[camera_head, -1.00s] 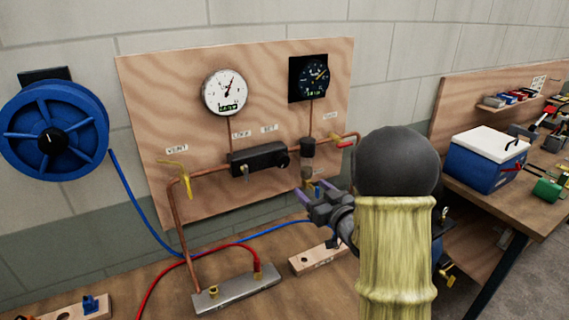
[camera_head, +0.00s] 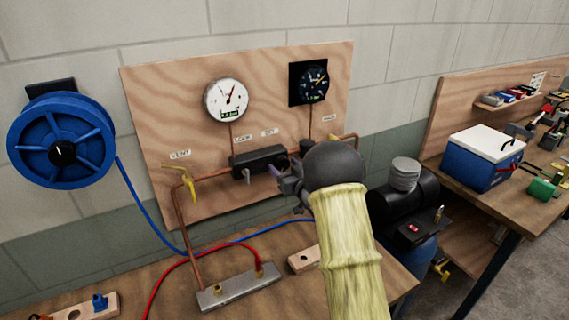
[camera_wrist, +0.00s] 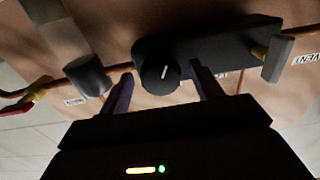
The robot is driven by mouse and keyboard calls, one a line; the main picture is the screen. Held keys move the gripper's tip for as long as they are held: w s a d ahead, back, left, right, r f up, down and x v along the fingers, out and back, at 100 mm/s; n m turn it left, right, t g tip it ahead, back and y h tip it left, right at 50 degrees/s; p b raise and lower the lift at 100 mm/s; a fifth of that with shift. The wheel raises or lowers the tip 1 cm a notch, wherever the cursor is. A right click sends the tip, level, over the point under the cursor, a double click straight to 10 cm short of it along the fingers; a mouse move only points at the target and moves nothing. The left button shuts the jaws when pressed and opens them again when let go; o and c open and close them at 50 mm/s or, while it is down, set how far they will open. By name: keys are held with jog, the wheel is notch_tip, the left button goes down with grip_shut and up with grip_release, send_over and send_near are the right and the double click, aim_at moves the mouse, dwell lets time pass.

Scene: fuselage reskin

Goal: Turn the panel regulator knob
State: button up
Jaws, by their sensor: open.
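The panel regulator is a black block (camera_head: 258,160) on the plywood board, with pipes running into it. In the wrist view its round black knob (camera_wrist: 160,74) with a white pointer line faces me on the block's lower side. My gripper (camera_head: 282,177) is in front of the block's right end; the knob is hidden behind it in the head view. In the wrist view the two purple fingers of my gripper (camera_wrist: 163,85) are spread, one on each side of the knob, with visible space beside it. Whether the tips reach the knob's depth is unclear.
A white gauge (camera_head: 227,100) and a black gauge (camera_head: 313,82) hang above. A yellow vent lever (camera_head: 178,181) is left. A metal manifold (camera_head: 238,288) with a red hose lies below. A black compressor (camera_head: 392,195) stands right of my arm.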

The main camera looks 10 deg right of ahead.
jog(key=shift+w+a, duration=0.1)
jog(key=shift+w, duration=0.2)
jog(key=c, duration=1)
